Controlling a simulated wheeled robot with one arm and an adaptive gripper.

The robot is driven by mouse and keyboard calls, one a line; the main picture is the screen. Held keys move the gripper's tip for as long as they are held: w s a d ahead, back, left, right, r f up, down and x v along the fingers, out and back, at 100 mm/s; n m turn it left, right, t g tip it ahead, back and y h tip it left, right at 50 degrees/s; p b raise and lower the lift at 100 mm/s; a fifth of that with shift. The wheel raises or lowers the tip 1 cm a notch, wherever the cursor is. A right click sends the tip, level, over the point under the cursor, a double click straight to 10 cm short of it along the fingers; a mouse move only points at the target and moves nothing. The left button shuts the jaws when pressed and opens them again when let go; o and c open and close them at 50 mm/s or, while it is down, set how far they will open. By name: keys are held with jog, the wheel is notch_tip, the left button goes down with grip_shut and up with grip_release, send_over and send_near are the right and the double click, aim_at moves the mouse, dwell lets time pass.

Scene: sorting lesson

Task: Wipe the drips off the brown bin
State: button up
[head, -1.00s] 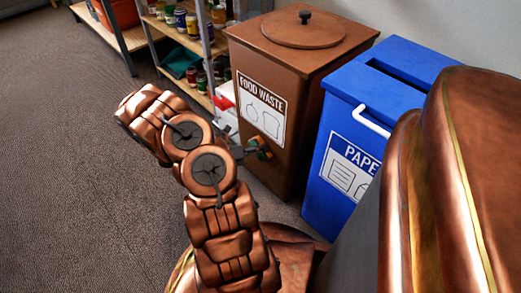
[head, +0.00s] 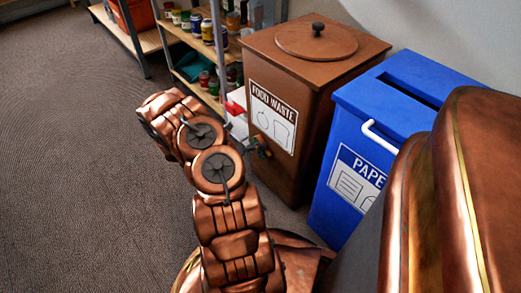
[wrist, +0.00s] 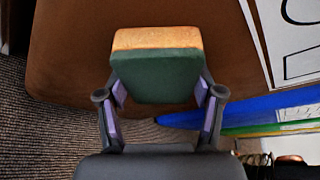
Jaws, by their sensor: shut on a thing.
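The brown bin (head: 318,118), labelled FOOD WASTE, stands upright with its round lid on. Its brown wall (wrist: 65,55) fills the upper part of the wrist view. My gripper (wrist: 160,92) is shut on a sponge (wrist: 155,75), green with an orange layer at its far end. In the head view my gripper (head: 258,146) is small and partly hidden behind my arm, low beside the bin's label. I cannot tell whether the sponge touches the bin. I make out no drips on the faces that show.
A blue paper bin (head: 335,205) with a white handle stands close to the right of the brown bin. A shelf (head: 180,38) with jars and bottles is behind on the left. Carpet (head: 75,170) at the left is clear.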

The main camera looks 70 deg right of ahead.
jog(key=shift+w+a+r+p, duration=0.1)
jog(key=shift+w+a+p, duration=0.55)
jog(key=shift+a, duration=0.4)
jog(key=shift+w+a+p, duration=0.5)
jog(key=shift+w+a, duration=0.15)
jog(key=shift+a, duration=0.35)
jog(key=shift+w+a, duration=0.25)
jog(key=shift+a, duration=0.25)
jog(key=shift+w+a+p, duration=0.4)
jog(key=shift+a, duration=0.25)
jog(key=shift+w+a+p, duration=0.35)
jog(key=shift+a+p, duration=0.05)
jog(key=shift+a, duration=0.25)
